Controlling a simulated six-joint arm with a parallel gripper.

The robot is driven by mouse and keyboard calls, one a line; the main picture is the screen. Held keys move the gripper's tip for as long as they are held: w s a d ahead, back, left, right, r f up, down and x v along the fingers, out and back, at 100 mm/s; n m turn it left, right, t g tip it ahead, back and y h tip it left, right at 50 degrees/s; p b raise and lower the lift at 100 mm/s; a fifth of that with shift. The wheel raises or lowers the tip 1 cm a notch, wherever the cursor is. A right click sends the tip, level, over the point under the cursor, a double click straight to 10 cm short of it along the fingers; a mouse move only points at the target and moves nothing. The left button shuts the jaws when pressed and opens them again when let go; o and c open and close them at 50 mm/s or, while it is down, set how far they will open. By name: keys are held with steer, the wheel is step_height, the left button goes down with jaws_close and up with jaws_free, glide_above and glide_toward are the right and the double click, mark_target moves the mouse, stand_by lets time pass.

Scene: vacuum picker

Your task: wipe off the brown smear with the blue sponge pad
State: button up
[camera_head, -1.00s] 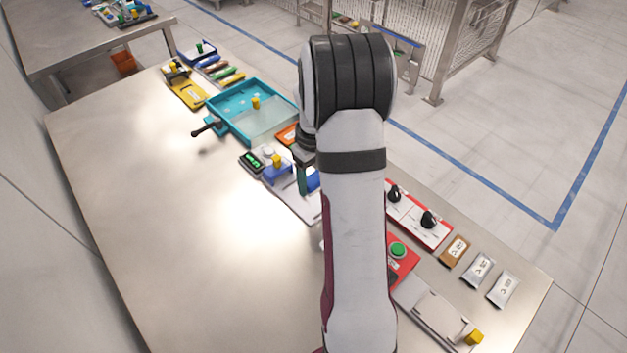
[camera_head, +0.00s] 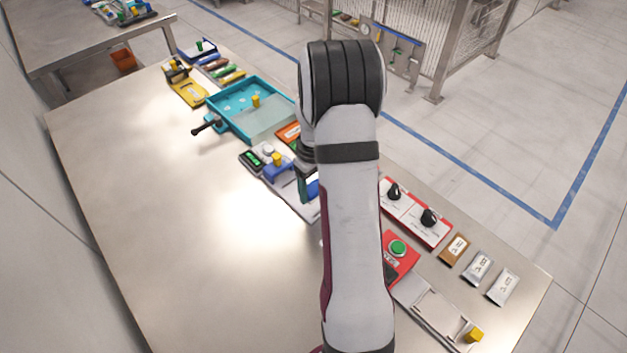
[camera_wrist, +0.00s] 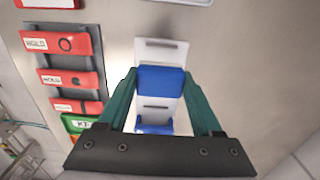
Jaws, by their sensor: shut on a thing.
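My gripper (camera_wrist: 162,75) has two teal fingers and is shut on the blue sponge pad (camera_wrist: 162,82), which spans the gap between the fingertips in the wrist view. The pad is over a white plate (camera_wrist: 160,48); I cannot tell whether it touches it. In the head view my gripper (camera_head: 304,186) is partly behind my own arm, with a bit of the blue pad (camera_head: 313,189) showing beside it. No brown smear can be made out in either current view; the pad, fingers or arm may cover it.
A blue bracket with a yellow knob (camera_head: 277,160) and a small display box (camera_head: 252,160) stand close to the gripper. A teal tray (camera_head: 222,133) lies farther back. A red panel with black knobs (camera_head: 412,214) lies right of my arm. The table's left side is clear.

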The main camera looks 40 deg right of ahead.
mark_target(296, 189)
steer(key=shift+f, duration=2.25)
steer(key=shift+w+r, duration=0.4)
steer(key=shift+w, duration=0.05)
steer(key=shift+c, duration=0.5)
steer(key=shift+w+f, duration=0.2)
steer(key=shift+w, duration=0.75)
steer(key=shift+w+f, duration=0.2)
steer(key=shift+w, duration=0.7)
steer(key=shift+w+r, duration=0.15)
steer(key=shift+w, duration=1)
steer(key=shift+s, duration=3.45)
steer(key=shift+r, duration=3.95)
